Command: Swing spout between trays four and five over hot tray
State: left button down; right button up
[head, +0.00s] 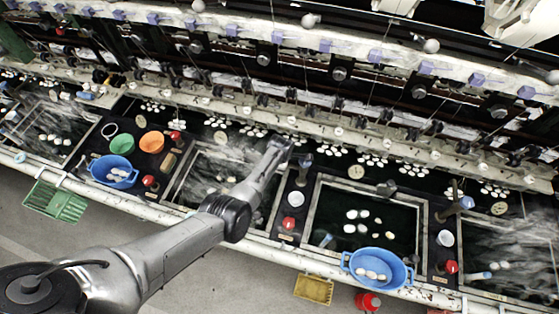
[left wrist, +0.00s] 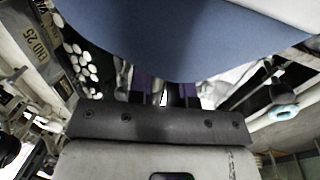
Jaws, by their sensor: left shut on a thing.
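My left arm reaches in from the lower left of the head view, across a steaming water tray (head: 190,190). Its gripper (head: 284,147) is at the back of the divider between that tray and a tray of white cocoons (head: 312,215). A spout with a blue part (head: 305,160) stands there, right beside the gripper. In the left wrist view a large smooth blue surface (left wrist: 170,40) fills the top, close above the gripper (left wrist: 162,96), and hides most of the fingertips. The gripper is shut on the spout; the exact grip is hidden. My right gripper is not in view.
Another blue-tipped spout (head: 463,203) stands on the divider to the right. Blue bowls (head: 347,268) and (head: 114,182) sit at the front edge. A red knob (head: 289,224) and white cup (head: 295,198) stand on the near divider. Reeling machinery lines the back.

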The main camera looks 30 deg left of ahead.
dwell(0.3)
pick_arm(q)
jog(key=c, duration=1.1)
grip_release()
jog(key=shift+o, duration=0.2)
jog(key=shift+s+r, duration=0.1)
jog(key=shift+r, duration=0.25)
notch_tip(320, 180, up, 13)
jog(key=s+p, duration=0.2)
jog(key=shift+s+d+p, duration=0.25)
jog(key=shift+d+p, duration=0.05)
jog(key=shift+d, duration=0.1)
